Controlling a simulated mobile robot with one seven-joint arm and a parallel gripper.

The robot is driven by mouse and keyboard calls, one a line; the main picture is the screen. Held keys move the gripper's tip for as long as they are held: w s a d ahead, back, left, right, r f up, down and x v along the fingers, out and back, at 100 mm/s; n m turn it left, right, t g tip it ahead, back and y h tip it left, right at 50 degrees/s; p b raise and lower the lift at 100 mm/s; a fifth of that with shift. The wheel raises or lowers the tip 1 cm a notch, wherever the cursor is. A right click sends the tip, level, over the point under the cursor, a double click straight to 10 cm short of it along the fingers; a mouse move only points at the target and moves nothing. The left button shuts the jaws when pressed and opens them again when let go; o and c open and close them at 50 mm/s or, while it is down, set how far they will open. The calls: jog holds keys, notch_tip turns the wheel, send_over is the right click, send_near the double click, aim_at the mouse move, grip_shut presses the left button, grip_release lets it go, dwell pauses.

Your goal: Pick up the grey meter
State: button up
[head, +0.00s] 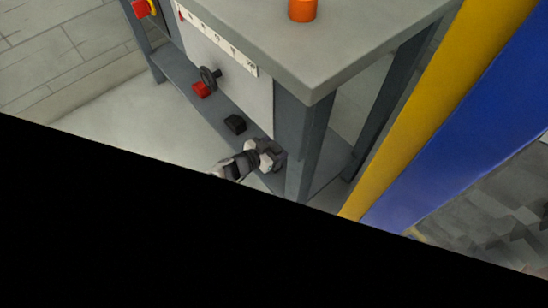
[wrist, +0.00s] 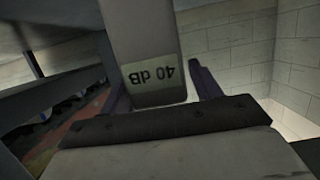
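The grey meter (wrist: 148,40) fills the upper middle of the wrist view. It has a pale label reading "40 dB", upside down in the picture. My gripper (wrist: 160,85) is right at it, with one dark finger on each side of the meter. I cannot tell whether the fingers press on it or leave small gaps. In the head view my gripper (head: 268,156) is at the lower shelf of the bench, beside its near leg. I cannot make out the meter there.
The grey bench (head: 320,62) has an orange cylinder (head: 302,9) on top. A dark block (head: 235,124), a red block (head: 202,89) and a dark wheel (head: 209,76) are left of my gripper. A yellow and blue panel (head: 440,110) stands at right.

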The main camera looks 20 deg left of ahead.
jog(key=c, duration=1.2)
jog(key=shift+c, duration=0.4)
jog(key=shift+r, duration=0.15)
